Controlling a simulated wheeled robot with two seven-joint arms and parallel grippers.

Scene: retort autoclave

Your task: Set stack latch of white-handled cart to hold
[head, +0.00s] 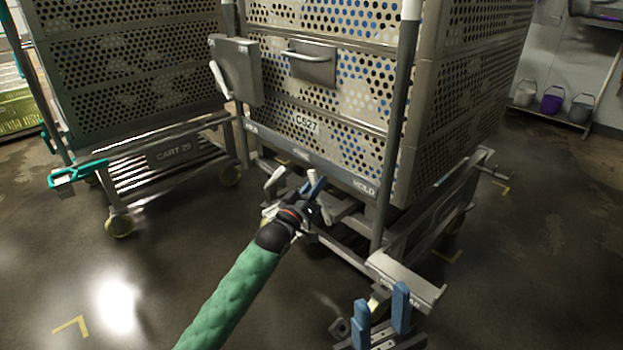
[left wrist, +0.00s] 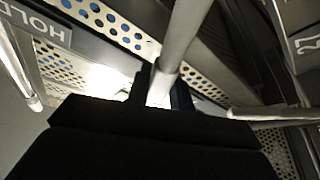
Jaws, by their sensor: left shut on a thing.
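The white-handled cart (head: 300,160) stands in the middle of the head view, with perforated crates stacked on it. A label reading HOLD (head: 363,188) is on the right end of the grey bar along its lower front; it also shows at upper left in the left wrist view (left wrist: 55,33). My left gripper (head: 314,190) is at the cart's front below that bar, shut on a pale lever bar (left wrist: 186,38) that runs up between its fingers. The lever's far end is hidden. My right gripper (head: 381,314) is open and empty near the cart's right front corner.
A cart with teal handles (head: 78,172), labelled CART 29, stands at left. A pale labelled plate (head: 408,280) juts out near my right gripper. Buckets (head: 552,103) stand on a shelf at the far right. The floor in front is clear.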

